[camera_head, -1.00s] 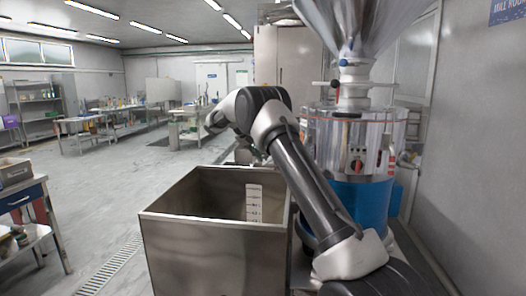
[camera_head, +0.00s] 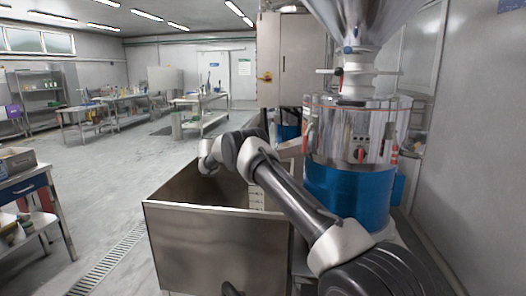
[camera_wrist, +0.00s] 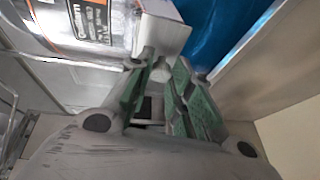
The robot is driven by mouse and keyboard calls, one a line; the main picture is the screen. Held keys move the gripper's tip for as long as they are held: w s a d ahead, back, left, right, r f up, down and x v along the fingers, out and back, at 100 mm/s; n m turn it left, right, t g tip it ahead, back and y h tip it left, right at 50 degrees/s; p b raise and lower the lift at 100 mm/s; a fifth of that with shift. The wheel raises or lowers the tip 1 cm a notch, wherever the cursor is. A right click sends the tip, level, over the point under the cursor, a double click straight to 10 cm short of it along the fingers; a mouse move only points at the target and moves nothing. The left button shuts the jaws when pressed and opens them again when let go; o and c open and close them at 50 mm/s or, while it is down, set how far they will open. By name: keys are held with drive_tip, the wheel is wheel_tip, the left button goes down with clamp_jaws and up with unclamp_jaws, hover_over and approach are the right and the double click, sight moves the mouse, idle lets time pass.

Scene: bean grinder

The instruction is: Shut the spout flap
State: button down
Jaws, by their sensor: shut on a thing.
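The grinder (camera_head: 348,190) has a clear and steel upper body and a blue lower part, at the right of the head view. Its pale, box-shaped spout (camera_head: 290,148) sticks out left, partly behind my arm; it also shows at the top of the wrist view (camera_wrist: 163,32). My gripper (camera_wrist: 163,72), with green finger pads, is just below the spout mouth. Its fingers are closed around a small grey piece (camera_wrist: 160,72), seemingly the spout flap. The fingers cover most of it, so its angle cannot be told.
An open steel bin (camera_head: 215,235) stands left of the grinder, under my arm. A grey cabinet (camera_head: 283,60) is behind, and a wall lies close on the right. The floor at left is clear up to a bench (camera_head: 30,185).

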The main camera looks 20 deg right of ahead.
drive_tip(key=shift+s+d+f+g+h, duration=0.15)
drive_tip(key=shift+d+f+g+h, duration=0.15)
drive_tip(key=shift+h, duration=0.4)
drive_tip(key=shift+n, duration=0.3)
drive_tip(key=c, duration=1.3)
unclamp_jaws()
drive_tip(key=shift+d, duration=0.1)
drive_tip(key=shift+o, duration=0.2)
drive_tip(key=v, duration=0.7)
drive_tip(key=shift+a, duration=0.35)
drive_tip(key=shift+f, duration=0.15)
